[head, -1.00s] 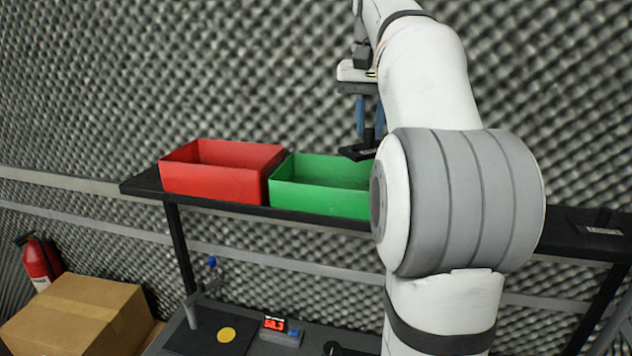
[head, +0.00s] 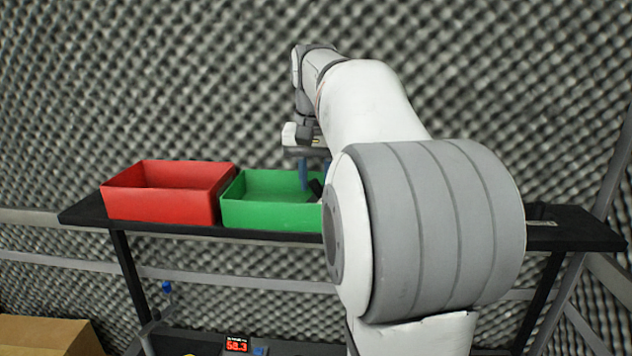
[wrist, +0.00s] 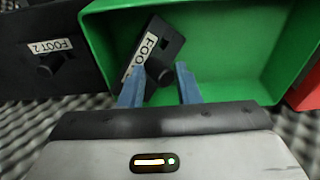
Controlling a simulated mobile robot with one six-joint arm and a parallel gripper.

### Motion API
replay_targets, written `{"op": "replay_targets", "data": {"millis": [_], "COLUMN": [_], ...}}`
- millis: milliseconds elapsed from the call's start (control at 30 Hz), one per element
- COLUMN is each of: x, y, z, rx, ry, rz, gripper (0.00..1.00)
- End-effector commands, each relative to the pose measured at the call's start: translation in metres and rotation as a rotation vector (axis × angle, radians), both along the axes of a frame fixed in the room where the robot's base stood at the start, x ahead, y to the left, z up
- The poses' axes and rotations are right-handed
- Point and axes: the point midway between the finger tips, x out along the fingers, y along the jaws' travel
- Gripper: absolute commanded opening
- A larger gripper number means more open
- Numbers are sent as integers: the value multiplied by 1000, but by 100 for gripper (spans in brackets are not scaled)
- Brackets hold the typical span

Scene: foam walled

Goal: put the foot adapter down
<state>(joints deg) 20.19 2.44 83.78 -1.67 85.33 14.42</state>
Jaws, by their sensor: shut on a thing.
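The foot adapter (wrist: 158,48) is a black plate with a stem and a white label whose visible letters read "FOO". My gripper (wrist: 160,84) is shut on it, with the blue fingers on either side of the stem. The plate sits askew in the wrist view, over the left end of the green bin (wrist: 235,40). In the head view, my gripper (head: 313,176) is at the right end of the green bin (head: 265,213), and a dark bit of the adapter (head: 316,188) shows near the rim. My arm hides the rest. Whether it touches the bin floor, I cannot tell.
A red bin (head: 160,205) stands left of the green one on a black shelf (head: 80,212). A second black adapter labelled "FOOT 2" (wrist: 40,50) lies beside the green bin. Foam wall stands behind.

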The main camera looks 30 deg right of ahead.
Motion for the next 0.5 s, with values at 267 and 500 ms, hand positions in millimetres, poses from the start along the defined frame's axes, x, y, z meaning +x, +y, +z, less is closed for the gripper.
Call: {"op": "replay_targets", "data": {"millis": [267,500], "x": [-2,-2], "y": [0,0], "z": [-21,-21], "rx": [15,15], "ry": [44,44], "rz": [-3,-3], "gripper": [41,41]}}
